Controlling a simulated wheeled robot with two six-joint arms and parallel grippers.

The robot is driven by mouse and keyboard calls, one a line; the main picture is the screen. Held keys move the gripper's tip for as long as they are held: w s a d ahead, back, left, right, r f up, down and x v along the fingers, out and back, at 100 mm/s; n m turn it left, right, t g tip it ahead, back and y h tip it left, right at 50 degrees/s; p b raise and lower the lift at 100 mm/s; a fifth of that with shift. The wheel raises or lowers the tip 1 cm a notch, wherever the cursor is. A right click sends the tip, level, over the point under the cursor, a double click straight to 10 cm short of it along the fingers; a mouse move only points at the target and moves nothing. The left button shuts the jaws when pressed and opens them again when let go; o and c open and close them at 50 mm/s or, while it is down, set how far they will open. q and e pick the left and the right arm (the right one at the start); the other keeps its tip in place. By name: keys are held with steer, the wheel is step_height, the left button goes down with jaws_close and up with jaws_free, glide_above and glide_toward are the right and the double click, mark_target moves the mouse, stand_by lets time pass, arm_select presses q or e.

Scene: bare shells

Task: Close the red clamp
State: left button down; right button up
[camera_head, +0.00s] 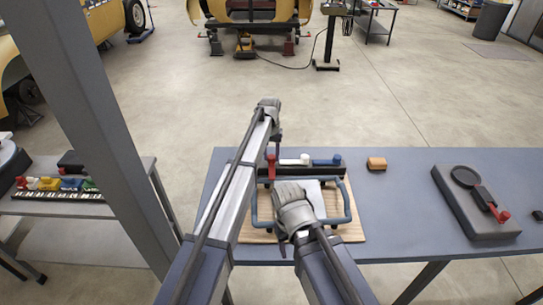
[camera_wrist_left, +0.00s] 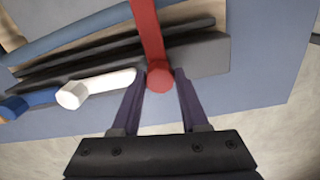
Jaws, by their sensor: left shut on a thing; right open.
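The red clamp's handle (camera_head: 271,168) stands at the left end of a dark clamp bar on the table, and appears raised in the head view. In the left wrist view the red handle (camera_wrist_left: 150,35) runs down from the top edge, its rounded end between the fingers. My left gripper (camera_head: 278,143) is shut on that handle; its fingers (camera_wrist_left: 160,95) sit on either side of it. My right gripper (camera_head: 294,205) is lower, over the blue-grey tubular frame and pale sheet; its fingertips are hard to make out, but it is open.
A white handle (camera_head: 304,159) and a blue handle (camera_head: 329,161) lie low along the same bar. A wooden board (camera_head: 351,231) lies under the frame.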

arm_select(q)
steer(key=shift+c, duration=2.1)
jaws_free()
steer(key=shift+r, duration=0.15)
step_height(320, 180, up, 8)
steer(key=p, duration=0.8)
steer(key=shift+a+f, duration=0.1)
steer(key=shift+f, duration=0.1)
steer(key=shift+f, duration=0.1)
steer(key=s+a+f+m+b, duration=0.1)
steer(key=s+a, duration=0.1)
steer(key=s, duration=1.8)
steer(key=s+a+f+m+y+b, duration=0.1)
steer(key=s+a+b, duration=0.1)
steer(key=s, duration=1.7)
steer(key=shift+s+a+f, duration=0.35)
steer(key=shift+s+a, duration=0.05)
steer(key=shift+a, duration=0.45)
